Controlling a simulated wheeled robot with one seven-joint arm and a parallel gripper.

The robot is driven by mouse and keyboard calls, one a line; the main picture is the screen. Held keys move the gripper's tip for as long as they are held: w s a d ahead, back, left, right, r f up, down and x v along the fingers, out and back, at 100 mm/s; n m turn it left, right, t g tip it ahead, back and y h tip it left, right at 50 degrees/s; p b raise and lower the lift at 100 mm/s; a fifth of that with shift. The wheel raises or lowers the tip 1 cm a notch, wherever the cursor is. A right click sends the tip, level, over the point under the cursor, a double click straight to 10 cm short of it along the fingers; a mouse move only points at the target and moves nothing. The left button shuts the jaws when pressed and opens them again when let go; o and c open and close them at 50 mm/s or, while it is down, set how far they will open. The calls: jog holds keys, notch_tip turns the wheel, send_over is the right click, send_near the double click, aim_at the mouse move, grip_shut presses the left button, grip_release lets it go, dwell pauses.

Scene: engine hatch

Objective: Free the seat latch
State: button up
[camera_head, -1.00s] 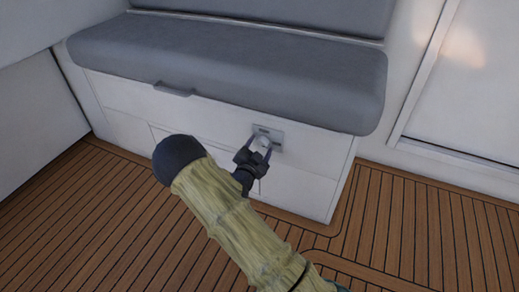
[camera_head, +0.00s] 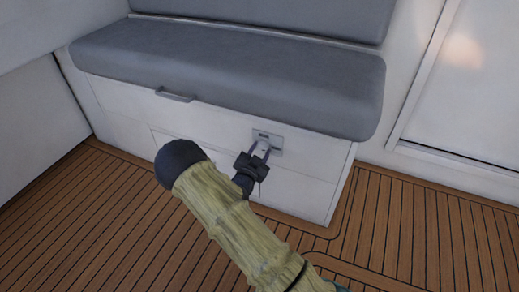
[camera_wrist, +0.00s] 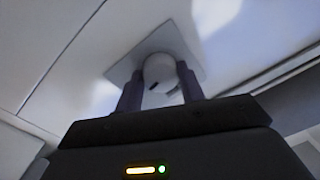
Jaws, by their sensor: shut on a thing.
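The seat latch (camera_head: 268,138) is a small grey plate on the white front panel below the grey seat cushion, right of centre in the head view. In the wrist view its plate (camera_wrist: 190,38) carries a round, light knob (camera_wrist: 159,70) with a dark slot. My gripper (camera_head: 261,149) is at the latch in the head view. In the wrist view its two dark fingers (camera_wrist: 160,88) stand on either side of the knob and are shut on it. The fingers hide the sides of the knob.
The grey seat cushion (camera_head: 230,75) overhangs the panel, with a grey handle (camera_head: 174,95) under its front edge at left. The white seat base (camera_head: 310,190) meets a brown planked floor (camera_head: 400,230). The floor in front is clear. A white wall panel (camera_head: 465,100) stands at right.

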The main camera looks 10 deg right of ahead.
jog(key=n+p, duration=0.3)
jog(key=shift+a+r+n, duration=0.1)
jog(key=shift+r+n, duration=0.15)
jog(key=shift+n, duration=0.05)
jog(key=n+p, duration=0.4)
jog(key=shift+g, duration=0.3)
jog(key=n+p, duration=0.2)
jog(key=n, duration=0.2)
jog(key=shift+f+n, duration=0.1)
jog(key=shift+n, duration=0.2)
jog(key=shift+n+p, duration=0.45)
jog(key=shift+n, duration=1.15)
jog(key=shift+f, duration=0.1)
jog(key=shift+c, duration=0.2)
jog(key=shift+o, duration=0.2)
jog(key=shift+w, duration=0.1)
jog(key=o, duration=1)
jog(key=shift+a, duration=0.15)
jog(key=shift+c, duration=0.2)
